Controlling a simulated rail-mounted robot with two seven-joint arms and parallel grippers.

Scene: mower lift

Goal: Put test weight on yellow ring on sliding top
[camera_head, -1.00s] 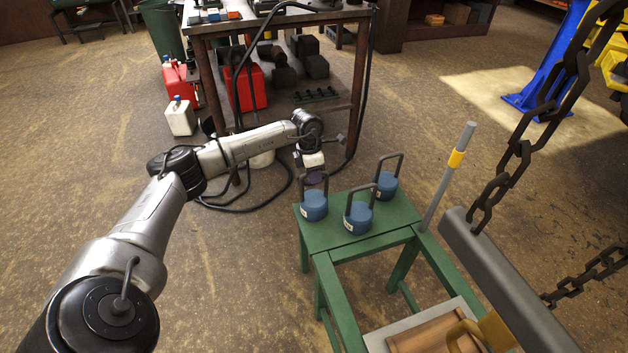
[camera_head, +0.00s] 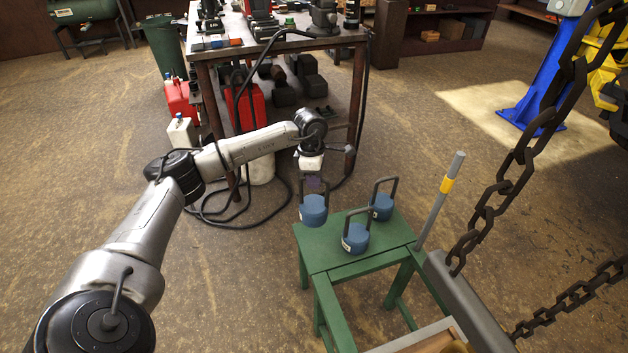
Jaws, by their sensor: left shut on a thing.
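Three blue test weights with dark loop handles show in the head view. My left gripper (camera_head: 312,176) is shut on the handle of the left weight (camera_head: 313,211) and holds it just above the left back edge of the green stand (camera_head: 333,257). The front weight (camera_head: 356,239) and the right weight (camera_head: 381,207) stand upright on the stand. The fingertips are small and partly hidden by the wrist. I cannot make out a yellow ring on a sliding top. My right gripper is out of view.
Dark chains (camera_head: 487,215) hang at the right above a grey beam (camera_head: 468,305). A workbench (camera_head: 280,42) stands behind my left arm, with red cans and a hose below. A light-edged board (camera_head: 415,340) is cut off at the bottom. Open floor lies left.

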